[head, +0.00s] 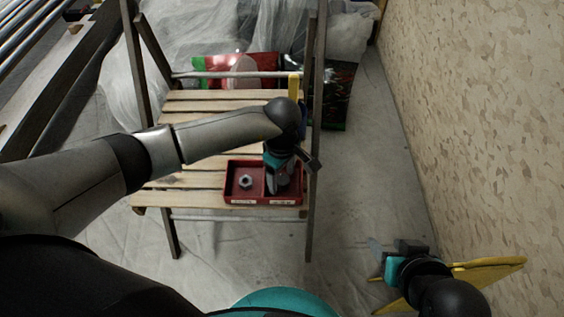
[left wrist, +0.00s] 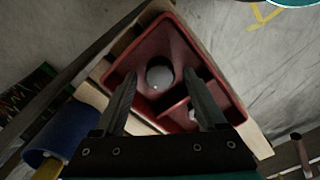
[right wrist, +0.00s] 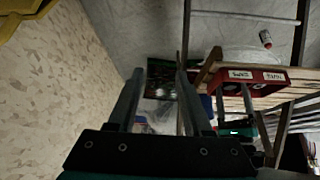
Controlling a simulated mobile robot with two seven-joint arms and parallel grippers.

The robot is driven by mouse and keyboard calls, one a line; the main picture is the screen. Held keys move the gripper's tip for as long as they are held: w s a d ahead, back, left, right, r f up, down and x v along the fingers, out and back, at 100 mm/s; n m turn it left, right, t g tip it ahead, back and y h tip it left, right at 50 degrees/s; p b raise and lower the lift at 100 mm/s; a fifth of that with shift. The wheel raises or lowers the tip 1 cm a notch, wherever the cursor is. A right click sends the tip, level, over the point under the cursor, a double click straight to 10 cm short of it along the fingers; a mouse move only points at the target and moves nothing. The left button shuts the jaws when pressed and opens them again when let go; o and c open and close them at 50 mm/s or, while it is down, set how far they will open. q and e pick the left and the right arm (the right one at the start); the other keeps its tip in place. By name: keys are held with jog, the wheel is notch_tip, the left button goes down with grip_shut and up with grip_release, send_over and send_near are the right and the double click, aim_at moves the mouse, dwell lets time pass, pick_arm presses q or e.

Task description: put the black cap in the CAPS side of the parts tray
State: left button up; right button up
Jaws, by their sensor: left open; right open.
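The red parts tray (head: 226,187) sits on the front of a slatted wooden chair, with two labelled compartments. A round dark grey piece (left wrist: 160,74), which I take for the black cap, lies in the compartment on the right in the head view. My left gripper (head: 277,190) points down into that compartment. In the left wrist view its fingers are apart, one on each side of the round piece; I cannot tell whether they touch it. My right gripper (right wrist: 160,76) is open and empty, off to the right of the chair near the wall.
A silver hex nut (head: 246,181) lies in the tray's left compartment. A blue roll (left wrist: 52,128) and a yellow handle (head: 294,86) are at the chair's back right. A yellow object (head: 490,270) is beside my right gripper. The patterned wall (head: 480,110) bounds the right.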

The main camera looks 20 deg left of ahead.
aim_at(282, 179)
pick_arm(q)
jog(key=shift+r, duration=0.2)
notch_tip(282, 179, up, 3)
jog(key=shift+f+p, duration=0.2)
jog(key=shift+p, duration=0.6)
notch_tip(282, 179, up, 9)
jog(key=p, duration=0.4)
pick_arm(e)
jog(key=s+d+f+g+h, duration=0.1)
jog(key=s+d+f+g, duration=0.1)
jog(key=f, duration=0.6)
jog(key=shift+s+d+f+g, duration=0.35)
jog(key=shift+s+g, duration=0.3)
jog(key=shift+g, duration=0.15)
pick_arm(q)
jog(key=shift+r, duration=0.1)
